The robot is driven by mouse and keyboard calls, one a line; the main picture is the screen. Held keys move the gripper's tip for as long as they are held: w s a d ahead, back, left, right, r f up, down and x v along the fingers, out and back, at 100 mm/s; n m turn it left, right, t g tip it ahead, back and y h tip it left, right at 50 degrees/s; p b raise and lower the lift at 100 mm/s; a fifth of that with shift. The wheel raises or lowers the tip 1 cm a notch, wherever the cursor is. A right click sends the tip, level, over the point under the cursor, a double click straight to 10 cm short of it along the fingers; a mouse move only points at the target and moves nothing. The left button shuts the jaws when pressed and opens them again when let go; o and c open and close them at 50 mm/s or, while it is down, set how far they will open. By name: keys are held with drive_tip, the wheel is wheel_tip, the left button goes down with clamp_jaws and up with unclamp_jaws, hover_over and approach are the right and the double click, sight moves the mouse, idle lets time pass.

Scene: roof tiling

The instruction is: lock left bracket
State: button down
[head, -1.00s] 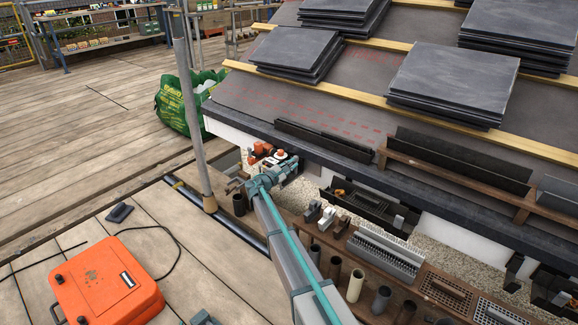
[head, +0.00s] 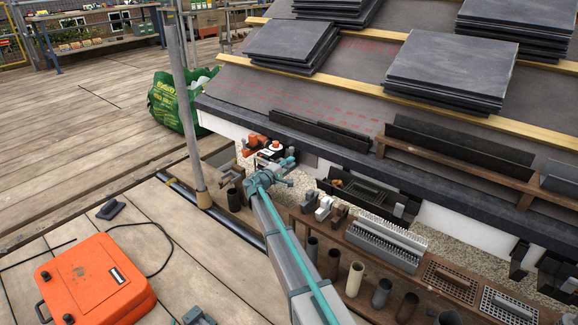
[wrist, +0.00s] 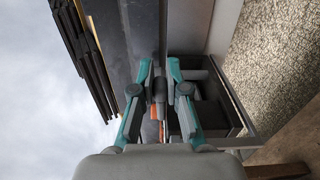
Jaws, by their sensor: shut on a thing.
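My gripper (wrist: 160,90) shows teal fingers in the wrist view, closed around a small dark grey piece (wrist: 159,84). It is at the dark edge board of the eaves (wrist: 142,40); whether the piece is the left bracket or its locking part I cannot tell. In the head view my gripper (head: 288,163) is beneath the left part of the eaves board (head: 270,133), close to the white wall. The fingers and the held piece are too small there to make out, and no bracket shows clearly.
A black open tray (head: 365,195) stands right of my gripper, and an orange-and-white item (head: 270,148) lies just behind it. A brown bench (head: 340,240) with pipes and grates runs below. A scaffold pole (head: 188,120) stands left. Slate stacks (head: 455,68) lie on the roof.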

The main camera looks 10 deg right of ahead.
drive_tip(key=shift+f+m, duration=0.15)
drive_tip(key=shift+m, duration=0.15)
drive_tip(key=c, duration=1.2)
unclamp_jaws()
drive_tip(key=shift+o, duration=0.2)
drive_tip(key=shift+s+a, duration=0.1)
drive_tip(key=shift+a, duration=0.05)
drive_tip(key=v, duration=1.1)
drive_tip(key=shift+s+a, duration=0.3)
